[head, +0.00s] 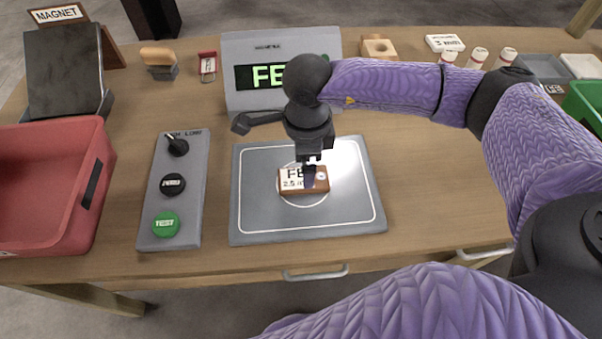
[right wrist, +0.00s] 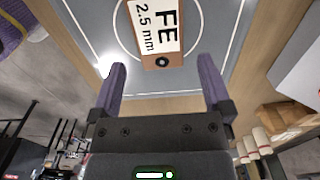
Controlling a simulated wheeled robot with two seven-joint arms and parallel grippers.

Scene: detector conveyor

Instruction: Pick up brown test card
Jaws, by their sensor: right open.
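The brown test card (head: 291,184) lies on the grey detector plate (head: 260,215), inside the white circle at its middle. Its white label reads FE 2.5 mm. In the right wrist view the card (right wrist: 153,32) lies beyond the fingertips, with a dark round spot near its close end. My right gripper (head: 310,170) is over the card, with its fingers pointing down and hiding part of the label. In the right wrist view the two purple fingers of the gripper (right wrist: 162,72) are apart with nothing between them. My left gripper is not in view.
A control panel (head: 152,216) with a green TEST button and a red bin (head: 70,240) stand to the left. A display unit (head: 300,45) showing FE stands behind the plate. White bobbin-like pieces (head: 478,57) and a green bin (head: 590,103) are at the right.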

